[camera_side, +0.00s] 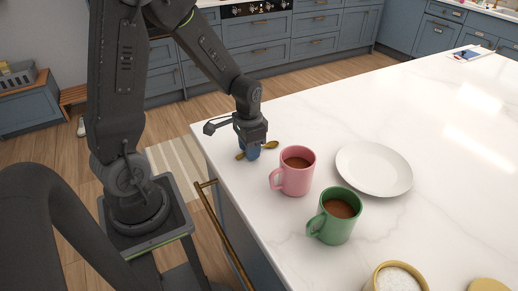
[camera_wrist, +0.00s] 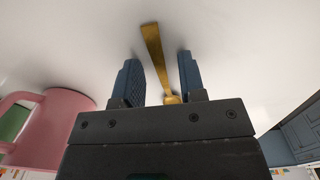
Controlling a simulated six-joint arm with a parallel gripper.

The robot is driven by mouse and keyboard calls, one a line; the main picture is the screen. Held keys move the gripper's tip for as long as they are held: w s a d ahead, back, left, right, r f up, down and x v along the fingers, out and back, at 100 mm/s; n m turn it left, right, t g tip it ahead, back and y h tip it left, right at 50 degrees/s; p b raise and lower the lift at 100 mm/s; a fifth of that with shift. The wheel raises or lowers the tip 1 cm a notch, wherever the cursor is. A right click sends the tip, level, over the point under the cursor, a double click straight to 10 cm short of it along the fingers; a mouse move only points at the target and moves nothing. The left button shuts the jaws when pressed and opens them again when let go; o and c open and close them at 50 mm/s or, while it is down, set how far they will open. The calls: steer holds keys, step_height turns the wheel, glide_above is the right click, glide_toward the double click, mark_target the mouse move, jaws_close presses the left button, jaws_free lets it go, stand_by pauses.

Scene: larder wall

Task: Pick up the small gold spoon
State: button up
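The small gold spoon (camera_side: 270,145) lies on the white marble counter near its left edge, with its middle hidden behind my gripper in the side view. In the wrist view the spoon (camera_wrist: 154,45) runs lengthwise between my two blue fingers, and its lower end is partly hidden by the gripper body. My gripper (camera_side: 250,153) points down over the spoon, low at the counter. In the wrist view the gripper (camera_wrist: 158,68) is open, with a gap between the spoon and each finger.
A pink mug (camera_side: 296,178) of brown drink stands close to the right of my gripper, and also shows in the wrist view (camera_wrist: 50,125). Nearby are a green mug (camera_side: 335,221), a white plate (camera_side: 374,168) and a yellow-rimmed container (camera_side: 378,277). The counter's far side is mostly clear.

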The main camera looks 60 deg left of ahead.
jaws_close()
stand_by(0.3)
steer(key=shift+r, duration=0.5)
steer(key=r, duration=0.3)
steer(key=shift+s+a+r, duration=0.25)
steer(key=shift+a+r, duration=0.05)
steer(key=shift+r, duration=0.05)
steer(key=s+a+r, duration=0.6)
steer(key=s+a, duration=0.1)
steer(key=a, duration=0.1)
steer(key=shift+s+r, duration=0.15)
